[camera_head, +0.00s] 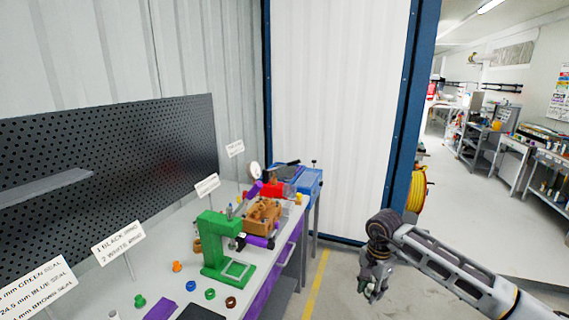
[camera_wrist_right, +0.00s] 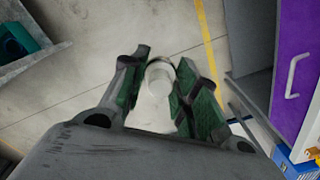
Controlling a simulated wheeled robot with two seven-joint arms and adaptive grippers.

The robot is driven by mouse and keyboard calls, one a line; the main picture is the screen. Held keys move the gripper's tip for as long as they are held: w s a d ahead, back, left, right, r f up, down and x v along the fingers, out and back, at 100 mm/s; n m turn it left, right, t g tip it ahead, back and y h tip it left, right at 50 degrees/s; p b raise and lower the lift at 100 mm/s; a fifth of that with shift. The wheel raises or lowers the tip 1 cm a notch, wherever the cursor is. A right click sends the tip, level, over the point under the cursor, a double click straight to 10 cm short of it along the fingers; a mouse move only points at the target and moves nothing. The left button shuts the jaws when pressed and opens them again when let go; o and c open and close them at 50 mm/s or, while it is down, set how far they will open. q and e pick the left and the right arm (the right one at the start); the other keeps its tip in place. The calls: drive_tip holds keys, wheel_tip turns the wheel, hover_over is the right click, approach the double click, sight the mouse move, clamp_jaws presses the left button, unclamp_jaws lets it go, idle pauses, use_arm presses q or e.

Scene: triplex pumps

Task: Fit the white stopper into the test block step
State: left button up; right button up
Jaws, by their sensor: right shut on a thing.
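My right gripper (camera_head: 374,290) hangs over the floor to the right of the workbench, clear of it. In the right wrist view its green-padded fingers (camera_wrist_right: 160,84) are shut on the white stopper (camera_wrist_right: 158,78), whose round end shows between the fingertips. The stopper is too small to make out in the head view. A brown block (camera_head: 263,214) with several holes stands on the bench behind the green press; I cannot tell whether it is the test block. My left gripper is not in view.
The green press (camera_head: 219,243) stands on the bench (camera_head: 185,276). Coloured rings, including a green one (camera_head: 140,300) and an orange one (camera_head: 177,267), lie in front. A blue box (camera_head: 308,182) stands at the far end. Floor right of the bench is open.

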drive_tip(key=n, duration=0.2)
drive_tip(key=shift+s+a+n, duration=0.1)
drive_tip(key=shift+a+n, duration=0.15)
drive_tip(key=shift+n, duration=0.05)
drive_tip(key=n, duration=0.2)
drive_tip(key=a+n, duration=0.1)
drive_tip(key=n, duration=0.1)
drive_tip(key=shift+s+f, duration=0.3)
drive_tip(key=shift+s, duration=0.05)
drive_tip(key=shift+s+a+f+n, duration=0.15)
drive_tip(key=shift+s+a+n, duration=0.25)
drive_tip(key=shift+n, duration=0.55)
drive_tip(key=shift+s+a+f+n, duration=0.1)
drive_tip(key=shift+s+a+n, duration=0.25)
drive_tip(key=shift+n, duration=0.55)
drive_tip(key=shift+s+a+f+n, duration=0.15)
drive_tip(key=shift+s+a+n, duration=0.25)
drive_tip(key=shift+n, duration=0.55)
drive_tip(key=shift+s+d+f, duration=0.1)
drive_tip(key=shift+s, duration=0.05)
